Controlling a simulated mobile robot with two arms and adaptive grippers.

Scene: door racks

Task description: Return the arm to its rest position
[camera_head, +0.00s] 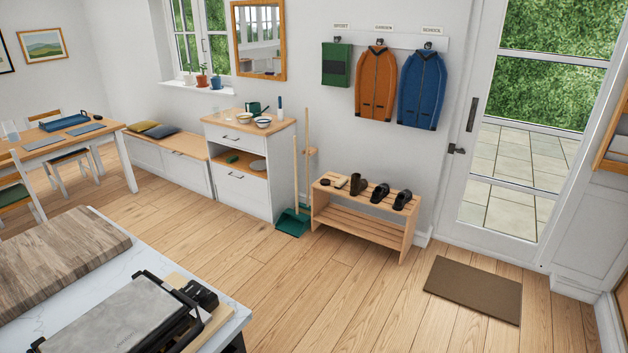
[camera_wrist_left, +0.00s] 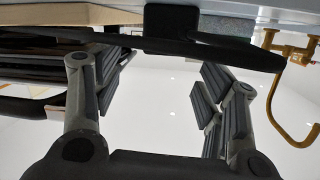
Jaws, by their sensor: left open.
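My left gripper (camera_wrist_left: 160,82) shows only in the left wrist view. Its two dark jointed fingers stand wide apart at the left and right, with nothing held between them. A pale wall or ceiling area fills the gap behind the fingers. A dark bar-like thing (camera_wrist_left: 215,52) crosses the view just above the fingertips; I cannot tell whether it touches them. Neither arm nor gripper shows in the head view. My right gripper is not in view.
A marble-topped counter (camera_head: 65,335) with a wooden board (camera_head: 60,250) and a black-and-grey appliance (camera_head: 125,320) is nearest. Beyond lie open floor, a shoe bench (camera_head: 365,215), a doormat (camera_head: 475,288) and a glass door (camera_head: 450,200). A brass hooked fitting (camera_wrist_left: 275,105) shows in the wrist view.

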